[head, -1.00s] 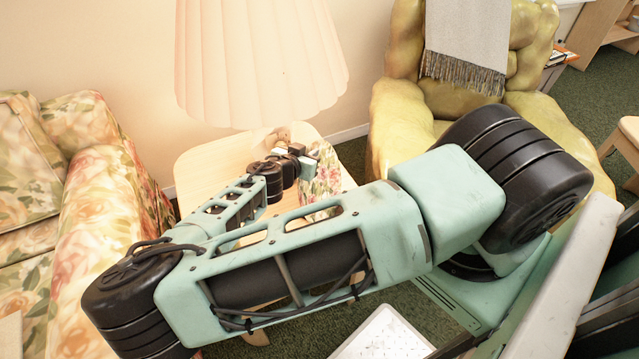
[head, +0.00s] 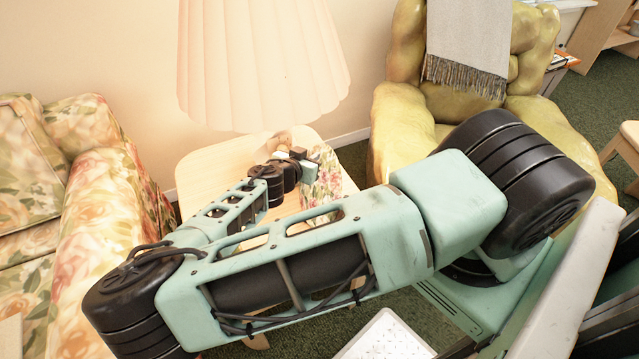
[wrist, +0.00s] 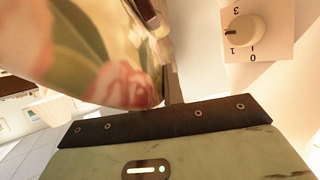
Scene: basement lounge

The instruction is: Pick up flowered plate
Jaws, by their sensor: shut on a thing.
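The flowered plate (head: 326,178), with pink flowers and green leaves, stands steeply tilted at the right side of the small wooden table. My arm hides part of it. My gripper (head: 308,166) is at its upper left edge and is shut on it. In the wrist view the flowered plate (wrist: 95,60) fills the upper left, very close and blurred. The fingers are mostly hidden there. I cannot tell whether the plate's lower edge touches the table.
The pale wooden table (head: 200,172) stands under a large pleated lampshade (head: 262,65). A floral sofa (head: 95,200) is at left and a yellow armchair (head: 400,130) at right. A white dial panel (wrist: 258,30) shows in the wrist view.

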